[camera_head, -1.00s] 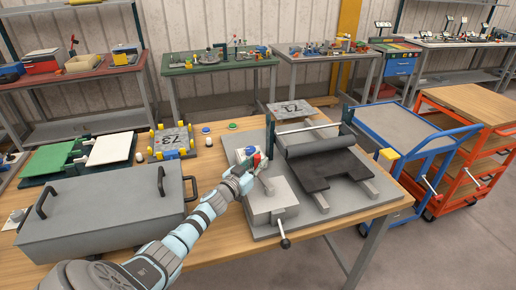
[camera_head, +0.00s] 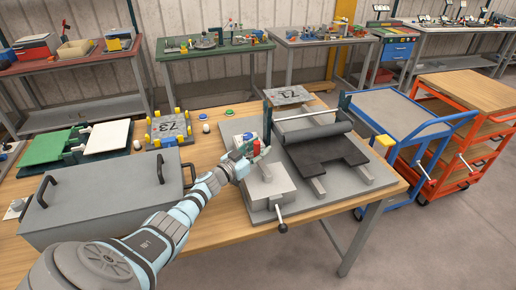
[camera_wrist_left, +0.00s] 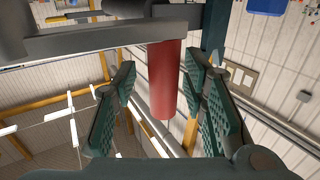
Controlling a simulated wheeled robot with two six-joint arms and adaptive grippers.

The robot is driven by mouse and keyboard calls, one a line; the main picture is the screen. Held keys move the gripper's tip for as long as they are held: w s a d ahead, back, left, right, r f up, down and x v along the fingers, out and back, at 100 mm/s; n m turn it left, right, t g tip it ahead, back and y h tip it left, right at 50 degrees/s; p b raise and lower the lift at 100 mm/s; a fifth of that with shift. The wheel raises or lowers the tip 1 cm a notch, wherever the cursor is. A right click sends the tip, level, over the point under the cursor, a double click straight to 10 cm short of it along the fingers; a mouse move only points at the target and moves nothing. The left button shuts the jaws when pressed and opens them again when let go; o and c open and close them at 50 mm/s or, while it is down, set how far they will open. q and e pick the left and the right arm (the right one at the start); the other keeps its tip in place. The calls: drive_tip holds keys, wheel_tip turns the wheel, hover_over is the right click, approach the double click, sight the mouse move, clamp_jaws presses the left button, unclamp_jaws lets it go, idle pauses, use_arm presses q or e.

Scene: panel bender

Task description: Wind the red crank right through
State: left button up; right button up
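The red crank handle (camera_head: 257,148) is at the left side of the panel bender (camera_head: 248,208), partly hidden by my gripper. My left gripper (camera_head: 248,151) is at the handle. In the left wrist view the red handle (camera_wrist_left: 165,85) stands between the two dark green fingers of the left gripper (camera_wrist_left: 160,85), with a gap visible on its left side. Contact on its right side cannot be told. A grey bar (camera_wrist_left: 105,42) crosses the top of that view at the handle's end. My right gripper is not in view.
On the bender are a dark roller (camera_head: 320,134), a black sheet (camera_head: 330,154) and a black-knobbed lever (camera_head: 282,227). A grey handled box (camera_head: 105,200) stands to the left. A blue cart (camera_head: 400,107) is at the right.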

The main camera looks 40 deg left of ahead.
use_arm(q)
wheel_tip(320, 180, up, 10)
drive_tip(key=shift+r, duration=0.1)
idle(0.4)
